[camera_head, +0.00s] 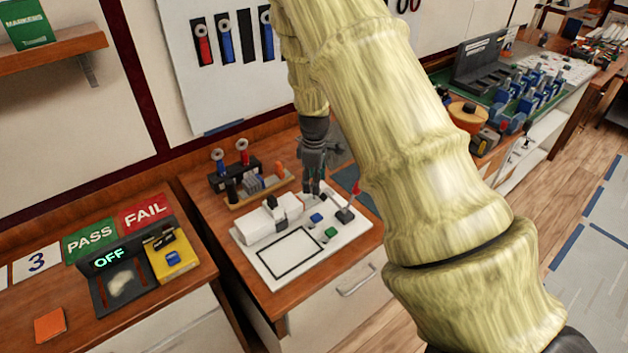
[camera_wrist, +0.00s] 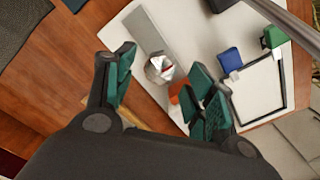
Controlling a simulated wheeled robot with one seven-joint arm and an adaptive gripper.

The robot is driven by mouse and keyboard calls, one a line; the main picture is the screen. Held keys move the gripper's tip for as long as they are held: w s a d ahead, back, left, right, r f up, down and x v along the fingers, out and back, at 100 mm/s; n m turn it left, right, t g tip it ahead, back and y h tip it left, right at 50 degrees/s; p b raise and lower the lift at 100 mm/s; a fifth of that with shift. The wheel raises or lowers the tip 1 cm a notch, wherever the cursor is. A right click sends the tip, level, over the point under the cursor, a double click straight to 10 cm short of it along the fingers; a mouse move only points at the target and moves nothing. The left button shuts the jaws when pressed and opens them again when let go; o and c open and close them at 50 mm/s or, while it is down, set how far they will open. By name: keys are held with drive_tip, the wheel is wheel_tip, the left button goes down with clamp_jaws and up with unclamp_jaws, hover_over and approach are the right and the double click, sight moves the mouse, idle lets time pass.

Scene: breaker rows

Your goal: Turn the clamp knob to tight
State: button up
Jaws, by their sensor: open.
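The clamp knob (camera_wrist: 160,68) is a small faceted silver piece with a red mark, on a grey bar (camera_wrist: 148,35) in the wrist view. In the head view, a white box-shaped fixture (camera_head: 262,224) sits on the white board (camera_head: 335,253); a dark upright piece stands on it, and I cannot tell whether this is the knob. My gripper (camera_head: 313,192) hangs above the board's far side. In the wrist view its green-padded fingers (camera_wrist: 165,92) are spread, empty, with the knob showing between them. I see no contact. The knob's exact setting is unclear.
A blue block (camera_head: 316,218), a green block (camera_head: 330,232) and a red-tipped lever (camera_head: 352,192) are on the board. A wooden tray (camera_head: 262,195) with small parts lies behind it. A tester reading OFF (camera_head: 110,258) and a yellow box (camera_head: 172,258) are at left.

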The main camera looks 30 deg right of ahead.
drive_tip(key=shift+f, duration=0.55)
drive_tip(key=c, duration=1)
